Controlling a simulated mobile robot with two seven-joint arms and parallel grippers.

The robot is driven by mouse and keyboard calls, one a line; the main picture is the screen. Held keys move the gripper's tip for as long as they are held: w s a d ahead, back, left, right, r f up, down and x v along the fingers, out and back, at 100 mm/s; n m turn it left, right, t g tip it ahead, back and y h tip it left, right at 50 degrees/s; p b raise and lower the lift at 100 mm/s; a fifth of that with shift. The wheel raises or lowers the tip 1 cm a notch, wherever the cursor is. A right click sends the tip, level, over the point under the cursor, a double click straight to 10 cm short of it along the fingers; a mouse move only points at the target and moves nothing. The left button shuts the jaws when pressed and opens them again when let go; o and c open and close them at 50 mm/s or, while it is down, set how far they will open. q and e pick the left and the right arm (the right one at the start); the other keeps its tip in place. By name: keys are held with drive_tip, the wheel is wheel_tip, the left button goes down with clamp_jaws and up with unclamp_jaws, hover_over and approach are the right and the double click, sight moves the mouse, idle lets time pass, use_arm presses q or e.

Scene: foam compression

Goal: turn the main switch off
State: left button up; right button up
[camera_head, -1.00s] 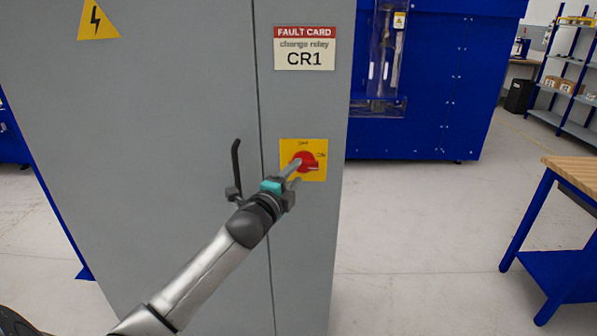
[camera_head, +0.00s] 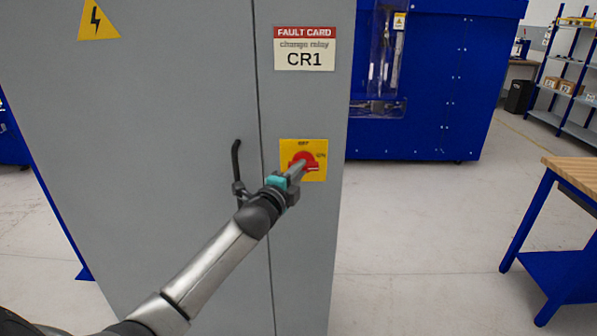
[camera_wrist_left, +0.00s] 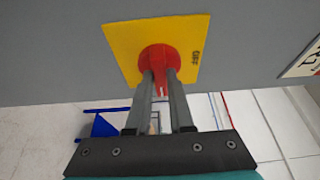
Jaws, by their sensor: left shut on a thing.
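The main switch is a red rotary knob (camera_head: 303,160) on a yellow plate (camera_head: 316,174), on the grey cabinet's narrow right door. The plate reads OFF at the top and ON at its right. My left gripper (camera_head: 297,171) reaches the knob from the lower left and is shut on it. In the left wrist view my left gripper (camera_wrist_left: 161,82) has one finger on each side of the red knob's (camera_wrist_left: 157,58) grip bar, with OFF to the right on the yellow plate (camera_wrist_left: 120,45). The bar points down between the fingers, away from OFF. The fingers partly hide the knob. My right gripper is not in view.
A black door handle (camera_head: 236,163) stands out from the cabinet just left of my gripper. A fault card (camera_head: 304,48) reading CR1 is above the switch. A wood-topped blue bench (camera_head: 575,165) stands at the right. The floor between is clear.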

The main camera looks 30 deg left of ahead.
use_arm(q)
clamp_jaws()
drive_tip(key=shift+f, duration=0.1)
drive_tip(key=shift+w+d+f+n+t+y+b, duration=0.2)
drive_tip(key=shift+n+y+b, duration=1.2)
drive_tip(key=shift+n, duration=2.35)
drive_tip(key=shift+d+f+n+t+y+b, duration=0.2)
drive_tip(key=shift+n+y+b, duration=1.25)
drive_tip(key=shift+n, duration=2.25)
drive_tip(key=shift+w+d+f+n+t+y+b, duration=0.25)
drive_tip(key=shift+n+y+b, duration=1.15)
drive_tip(key=shift+n, duration=2.35)
drive_tip(key=shift+s+a+r+y, duration=0.1)
drive_tip(key=shift+s+a+y, duration=0.05)
drive_tip(key=shift+y, duration=0.1)
drive_tip(key=o, duration=0.7)
unclamp_jaws()
